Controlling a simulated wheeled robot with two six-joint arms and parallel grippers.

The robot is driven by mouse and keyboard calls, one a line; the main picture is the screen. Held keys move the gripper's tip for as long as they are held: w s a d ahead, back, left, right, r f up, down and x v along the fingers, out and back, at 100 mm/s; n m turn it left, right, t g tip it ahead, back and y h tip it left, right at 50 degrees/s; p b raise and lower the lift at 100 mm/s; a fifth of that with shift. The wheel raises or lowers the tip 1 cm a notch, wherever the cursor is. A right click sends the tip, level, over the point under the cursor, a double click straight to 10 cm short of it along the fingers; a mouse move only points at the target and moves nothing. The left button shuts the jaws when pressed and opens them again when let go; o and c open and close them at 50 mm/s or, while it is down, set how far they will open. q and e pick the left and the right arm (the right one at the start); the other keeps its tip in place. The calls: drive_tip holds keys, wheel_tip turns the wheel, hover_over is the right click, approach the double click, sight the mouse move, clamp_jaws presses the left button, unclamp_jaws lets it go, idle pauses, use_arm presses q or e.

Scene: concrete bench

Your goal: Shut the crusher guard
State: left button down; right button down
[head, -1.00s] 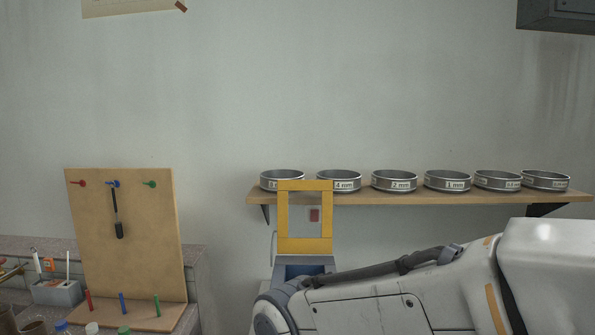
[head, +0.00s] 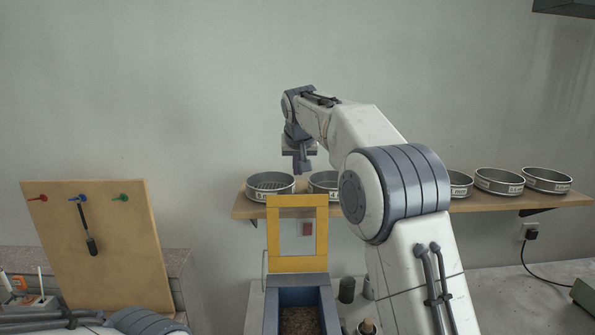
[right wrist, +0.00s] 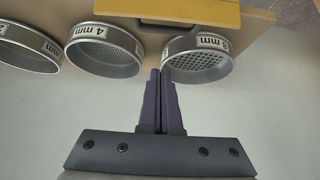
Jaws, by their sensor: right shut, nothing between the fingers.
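The crusher guard (head: 297,201) is a yellow frame with a window, standing upright, so open, at the back of the grey-blue crusher hopper (head: 332,312). Brown gravel (head: 300,321) lies in the hopper. My right gripper (head: 302,170) is shut and empty, pointing down above the guard's top bar, near the sieve shelf. In the right wrist view the shut fingertips (right wrist: 160,72) are just short of a dark handle (right wrist: 166,24) by the guard's yellow edge (right wrist: 200,10). I cannot tell whether they touch anything. My left gripper is out of view.
A wooden shelf (head: 500,200) with several sieves (head: 270,186) runs along the wall behind the guard. A pegboard (head: 100,250) stands at left. A red switch (head: 307,229) shows through the guard's window. Small dark cylinders (head: 347,290) stand right of the crusher.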

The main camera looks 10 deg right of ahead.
drive_tip(key=p+x, duration=0.3)
drive_tip(key=x, duration=0.5)
drive_tip(key=shift+w+f, duration=0.1)
drive_tip(key=shift+f, duration=0.05)
drive_tip(key=s, duration=0.2)
drive_tip(key=shift+s+a, duration=0.25)
drive_tip(key=shift+s, duration=0.05)
drive_tip(key=shift+s+a, duration=0.1)
drive_tip(key=shift+s, duration=0.65)
